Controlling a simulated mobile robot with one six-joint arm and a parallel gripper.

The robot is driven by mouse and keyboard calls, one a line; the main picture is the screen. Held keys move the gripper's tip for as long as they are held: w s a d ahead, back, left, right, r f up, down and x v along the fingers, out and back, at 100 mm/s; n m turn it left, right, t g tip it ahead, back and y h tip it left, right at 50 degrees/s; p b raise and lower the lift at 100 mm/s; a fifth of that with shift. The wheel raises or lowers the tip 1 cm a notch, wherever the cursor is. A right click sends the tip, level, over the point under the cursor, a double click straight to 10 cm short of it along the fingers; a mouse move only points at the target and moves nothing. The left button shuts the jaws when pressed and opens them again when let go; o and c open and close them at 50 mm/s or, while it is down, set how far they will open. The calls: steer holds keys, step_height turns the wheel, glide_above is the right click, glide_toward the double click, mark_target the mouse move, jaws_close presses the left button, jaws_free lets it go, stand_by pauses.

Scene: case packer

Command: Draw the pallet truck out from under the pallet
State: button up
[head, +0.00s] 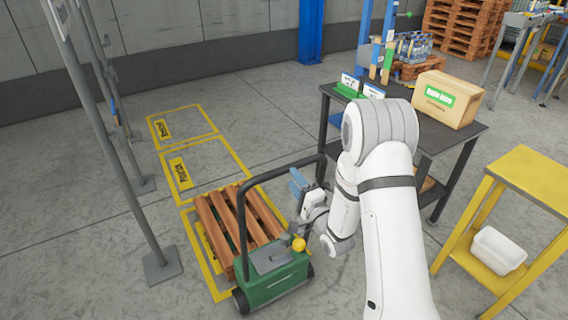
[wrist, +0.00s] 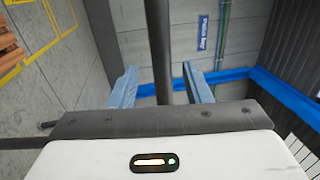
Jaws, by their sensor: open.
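The pallet truck (head: 272,284) is green with a black looped handle (head: 241,225) and stands at the near end of a wooden pallet (head: 222,222). Its forks are hidden, so I cannot see how far they reach under the slats. My gripper (head: 298,182) has blue fingers and is at the right side of the handle loop. In the wrist view my gripper (wrist: 160,80) is open, with a dark upright bar (wrist: 160,45), apparently the handle, seen between the fingers. Gaps show on both sides of it.
The pallet lies in a yellow-marked floor bay (head: 217,293), with empty bays behind. A grey post (head: 160,265) stands left. A dark table (head: 462,137) with a carton (head: 447,98) and a yellow stand (head: 535,180) are right. The floor left of the post is clear.

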steer(key=p+x, duration=0.1)
steer(key=x, duration=0.6)
steer(key=shift+w+a+p, duration=0.2)
steer(key=shift+p, duration=0.2)
steer(key=shift+r, duration=0.15)
steer(key=shift+c, duration=0.4)
jaws_close()
steer(key=shift+d, duration=0.15)
